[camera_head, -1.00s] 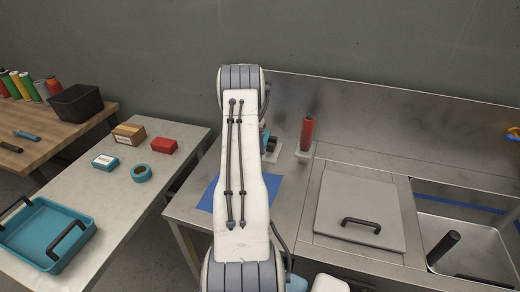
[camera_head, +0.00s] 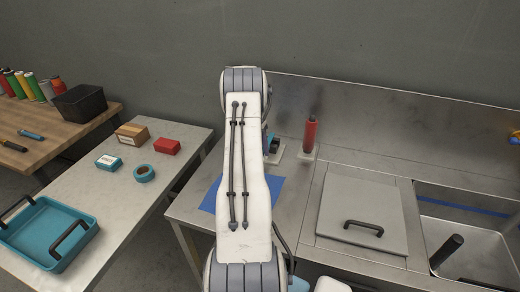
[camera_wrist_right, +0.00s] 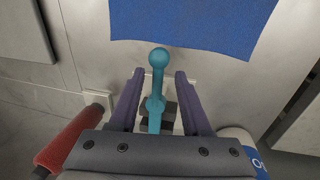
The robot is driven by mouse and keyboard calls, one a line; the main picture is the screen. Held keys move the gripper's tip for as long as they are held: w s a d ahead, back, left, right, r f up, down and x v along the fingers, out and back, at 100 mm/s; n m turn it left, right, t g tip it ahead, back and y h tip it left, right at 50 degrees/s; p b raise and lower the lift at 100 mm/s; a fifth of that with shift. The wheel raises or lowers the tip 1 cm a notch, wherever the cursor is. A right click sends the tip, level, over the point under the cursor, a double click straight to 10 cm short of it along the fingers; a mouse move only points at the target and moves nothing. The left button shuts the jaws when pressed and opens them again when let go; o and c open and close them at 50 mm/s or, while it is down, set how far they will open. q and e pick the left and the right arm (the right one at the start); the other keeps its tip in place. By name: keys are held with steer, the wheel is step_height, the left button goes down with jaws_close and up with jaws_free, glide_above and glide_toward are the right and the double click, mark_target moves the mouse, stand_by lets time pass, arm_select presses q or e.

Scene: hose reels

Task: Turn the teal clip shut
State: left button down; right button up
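The teal clip (camera_wrist_right: 157,85) shows in the right wrist view as a slim lever with a round knob at its far end, rising from a dark block (camera_wrist_right: 170,112) on a pale plate. My right gripper (camera_wrist_right: 160,73) is open, with one dark finger on each side of the lever. Gaps show between the lever and both fingers, so it does not look gripped. My left gripper is not in view.
A red cylinder (camera_head: 310,133) stands right of the arm; it also shows in the wrist view (camera_wrist_right: 70,141). A blue mat (camera_head: 275,192) lies on the steel counter. A handled lid (camera_head: 362,208) and a sink (camera_head: 470,245) are at right. A side table holds a teal tray (camera_head: 75,222).

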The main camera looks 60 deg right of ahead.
steer(key=shift+r, duration=0.1)
step_height(320, 180, up, 10)
steer(key=w+b, duration=0.1)
steer(key=w, duration=0.1)
steer(key=shift+a+b, duration=0.15)
steer(key=shift+b, duration=0.2)
stand_by(0.4)
